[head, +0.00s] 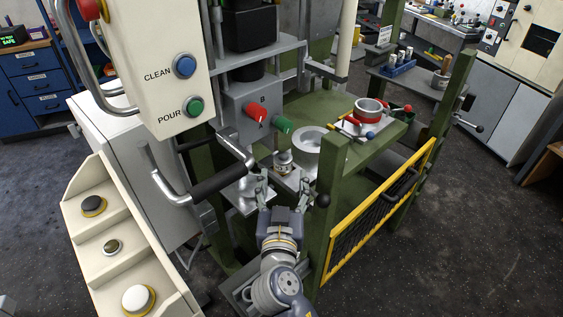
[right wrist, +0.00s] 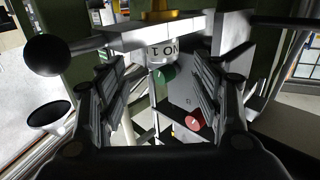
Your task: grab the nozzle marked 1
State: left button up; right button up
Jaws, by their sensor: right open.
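The nozzle marked 1 shows in the right wrist view as a pale cylinder with an upside-down "NO 1" label (right wrist: 163,51), under a light metal plate. In the head view a small metal nozzle (head: 283,160) stands at the frame's grey bracket, just beyond my right gripper (head: 283,186); its label is too small to read there. My right gripper, also in the right wrist view (right wrist: 154,85), is open, with nothing between its fingers. The nozzle lies ahead of the gap between the fingers, apart from them. My left gripper is not in view.
A black-handled lever (head: 222,178) is close on the left. A green post (head: 329,190) and yellow-framed guard (head: 380,210) stand on the right.

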aim_at(283, 164)
jog(key=shift+w+a, duration=0.1)
jog(key=shift+w, duration=0.85)
jog(key=shift+w+r+p, duration=0.3)
jog(key=shift+w+p, duration=0.25)
jog(key=shift+p, duration=0.2)
jog(key=w+p, duration=0.1)
jog(key=w, duration=0.2)
jog(key=shift+w+p, duration=0.1)
jog(key=shift+p, duration=0.3)
jog(key=shift+w+f, duration=0.2)
jog(key=shift+w, duration=0.3)
jog(key=c, duration=1.2)
